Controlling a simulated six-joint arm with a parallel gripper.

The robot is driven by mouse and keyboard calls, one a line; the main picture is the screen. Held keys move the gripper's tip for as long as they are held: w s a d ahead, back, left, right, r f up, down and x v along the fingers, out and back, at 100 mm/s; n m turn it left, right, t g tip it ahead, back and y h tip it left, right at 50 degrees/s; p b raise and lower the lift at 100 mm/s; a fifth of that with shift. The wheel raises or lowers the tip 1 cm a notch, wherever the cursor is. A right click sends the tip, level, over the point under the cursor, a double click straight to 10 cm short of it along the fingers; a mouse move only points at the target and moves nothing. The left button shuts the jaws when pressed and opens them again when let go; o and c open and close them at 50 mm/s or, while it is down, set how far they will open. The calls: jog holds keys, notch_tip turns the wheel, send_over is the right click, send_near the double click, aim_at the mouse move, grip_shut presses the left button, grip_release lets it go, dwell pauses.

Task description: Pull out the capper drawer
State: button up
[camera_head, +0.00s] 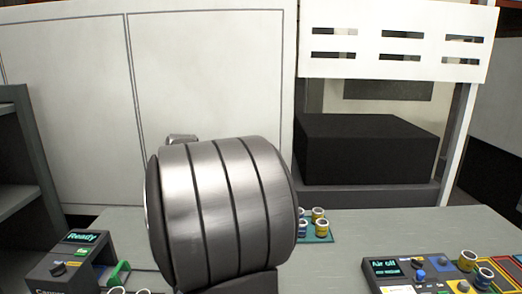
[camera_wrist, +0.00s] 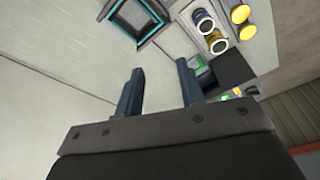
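The capper (camera_head: 60,272) is a dark box at the lower left of the head view, with a lit "Ready" screen (camera_head: 82,237). A green handle-like piece (camera_head: 119,273) shows at its right side; how far the drawer is out I cannot tell. My gripper (camera_wrist: 158,78) is open in the wrist view, its two dark fingers apart with nothing between them. A dark box (camera_wrist: 230,70) with green parts lies just right of the right finger; I cannot tell whether it is the capper. My arm hides the middle of the head view, and the gripper does not show there.
A control box reading "Air off" (camera_head: 398,272) stands at the right of the grey bench (camera_head: 345,228). Small vials stand on a teal rack (camera_head: 318,238) behind my arm. A teal square frame (camera_wrist: 137,22) lies beyond the fingers.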

jog(key=w+d+r+m+t+y, duration=0.1)
jog(key=d+r+m, duration=0.1)
jog(key=d, duration=0.3)
jog(key=w+d+r+m+t, duration=0.1)
jog(key=w+d+r+m, duration=0.15)
jog(key=d, duration=0.35)
jog(key=s+a+f+n+g+h, duration=0.1)
jog(key=s+a+f+n, duration=0.2)
jog(key=a, duration=0.4)
jog(key=s+a+f+n+g+h, duration=0.1)
jog(key=s+a+f+n, duration=0.2)
jog(key=a, duration=0.5)
jog(key=s+a+f+n+g+h, duration=0.1)
jog(key=s+a+f+n, duration=0.25)
jog(key=a, duration=0.35)
notch_tip(320, 180, down, 8)
jog(key=f, duration=0.1)
jog(key=w+a+r+m+y, duration=0.2)
jog(key=w+r+m+y, duration=0.1)
jog(key=r+m, duration=0.5)
jog(key=shift+r+g, duration=0.2)
jog(key=shift+g, duration=0.1)
